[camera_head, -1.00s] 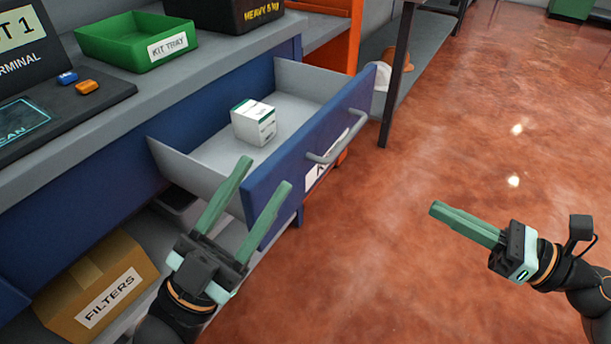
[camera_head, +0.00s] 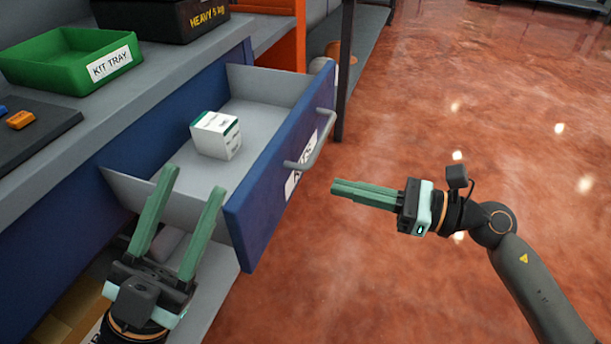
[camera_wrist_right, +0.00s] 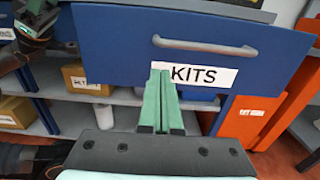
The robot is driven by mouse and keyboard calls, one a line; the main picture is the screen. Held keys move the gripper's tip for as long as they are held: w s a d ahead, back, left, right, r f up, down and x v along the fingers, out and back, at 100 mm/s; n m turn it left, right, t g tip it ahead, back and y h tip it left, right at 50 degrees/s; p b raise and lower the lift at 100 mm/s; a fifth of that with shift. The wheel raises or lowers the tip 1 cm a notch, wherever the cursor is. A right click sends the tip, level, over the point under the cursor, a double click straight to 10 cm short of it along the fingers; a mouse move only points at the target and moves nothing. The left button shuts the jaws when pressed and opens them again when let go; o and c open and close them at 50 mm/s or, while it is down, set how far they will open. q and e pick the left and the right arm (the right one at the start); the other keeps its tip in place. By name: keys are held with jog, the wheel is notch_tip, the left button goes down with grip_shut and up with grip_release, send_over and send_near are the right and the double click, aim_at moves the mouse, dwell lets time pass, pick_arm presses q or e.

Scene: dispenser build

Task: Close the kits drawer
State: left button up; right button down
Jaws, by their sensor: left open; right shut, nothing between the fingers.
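The kits drawer (camera_head: 300,145) is blue-fronted and pulled open from the workbench, with a white and green box (camera_head: 215,135) lying inside. Its handle (camera_head: 312,145) is on the front. The right wrist view shows the drawer front (camera_wrist_right: 120,50) with its KITS label (camera_wrist_right: 195,76) straight ahead. My right gripper (camera_head: 335,187) is shut and empty, pointing at the drawer front from the right; I see a gap between them in the head view. My left gripper (camera_head: 192,182) is open and empty, with its fingers at the near end of the drawer.
A green kit tray (camera_head: 65,62) and a black bin (camera_head: 160,12) stand on the bench top. A cardboard box (camera_head: 70,315) sits on the shelf below. Orange furniture (camera_wrist_right: 250,118) shows on the right in the wrist view. The floor right of the drawer is clear.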

aim_at(288, 174)
pick_arm(q)
jog(key=shift+f, duration=0.1)
pick_arm(e)
jog(key=x, duration=0.7)
jog(key=shift+a, duration=0.1)
